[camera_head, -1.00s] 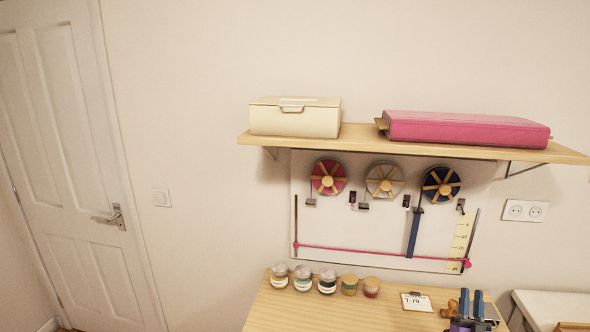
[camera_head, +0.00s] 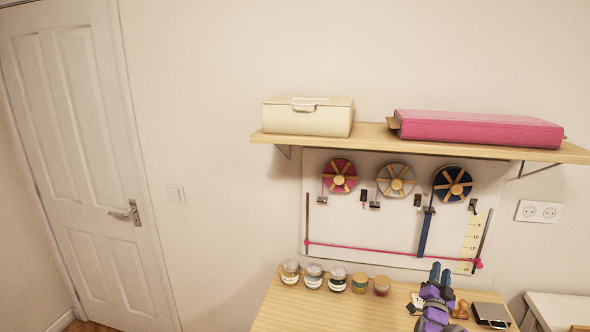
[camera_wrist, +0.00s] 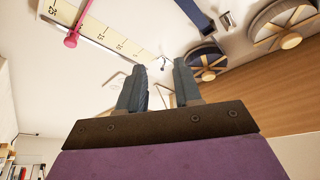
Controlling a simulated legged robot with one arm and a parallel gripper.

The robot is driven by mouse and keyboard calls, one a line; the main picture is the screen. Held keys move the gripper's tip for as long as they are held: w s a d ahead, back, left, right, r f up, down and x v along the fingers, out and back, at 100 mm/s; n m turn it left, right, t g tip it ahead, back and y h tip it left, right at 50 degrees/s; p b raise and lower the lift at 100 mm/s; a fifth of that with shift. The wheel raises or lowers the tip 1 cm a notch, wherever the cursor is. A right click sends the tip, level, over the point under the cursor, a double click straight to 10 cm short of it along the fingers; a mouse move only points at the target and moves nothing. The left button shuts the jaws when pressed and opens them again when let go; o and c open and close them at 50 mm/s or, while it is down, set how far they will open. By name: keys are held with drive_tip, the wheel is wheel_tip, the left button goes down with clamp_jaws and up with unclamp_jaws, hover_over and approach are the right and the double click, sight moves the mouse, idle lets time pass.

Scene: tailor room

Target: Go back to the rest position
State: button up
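My gripper (camera_head: 440,268) is raised over the right part of the wooden table in the head view, pointing up in front of the wall panel. It has a purple body and two blue-grey fingers. In the wrist view the fingers (camera_wrist: 162,75) stand apart with bare wall showing between them, so the gripper is open and empty. It looks clear of the panel, though the exact gap cannot be told.
A shelf (camera_head: 380,144) holds a cream box (camera_head: 307,118) and a pink case (camera_head: 478,128). Below hang ribbon spools, with a blue ribbon (camera_head: 425,235) hanging down. Several jars (camera_head: 337,280) stand on the table (camera_head: 315,315). A dark flat object (camera_head: 491,314) lies at right.

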drive_tip(key=w+a+r+n+g+y, duration=0.1)
drive_tip(key=w+a+r+y, duration=0.15)
drive_tip(key=a, duration=0.35)
drive_tip(key=w+a+r+n+g+y, duration=0.1)
drive_tip(key=a+y, duration=0.2)
drive_tip(key=a, duration=0.3)
drive_tip(key=w+a+r+n+g+y, duration=0.1)
drive_tip(key=a+r+y, duration=0.15)
drive_tip(key=a, duration=0.35)
drive_tip(key=s+a+r+n+g+y, duration=0.25)
drive_tip(key=s+a, duration=0.25)
drive_tip(key=a, duration=0.3)
drive_tip(key=s+a+r+n+g+y, duration=0.1)
drive_tip(key=s+a+n+g+y, duration=0.15)
drive_tip(key=s+a, duration=0.4)
drive_tip(key=s+a+n+g, duration=0.2)
drive_tip(key=s+a, duration=0.1)
drive_tip(key=s, duration=0.5)
drive_tip(key=s+a+n+g, duration=0.2)
drive_tip(key=s+g, duration=0.1)
drive_tip(key=s, duration=0.4)
drive_tip(key=s+d+g+h, duration=0.1)
drive_tip(key=s+g, duration=0.3)
drive_tip(key=s, duration=1.3)
drive_tip(key=s+d+n+g+h, duration=0.1)
drive_tip(key=s+d+g, duration=0.2)
drive_tip(key=s, duration=1.5)
drive_tip(key=shift+d+f+g, duration=0.15)
drive_tip(key=shift+f+g, duration=0.2)
drive_tip(key=shift+g, duration=0.05)
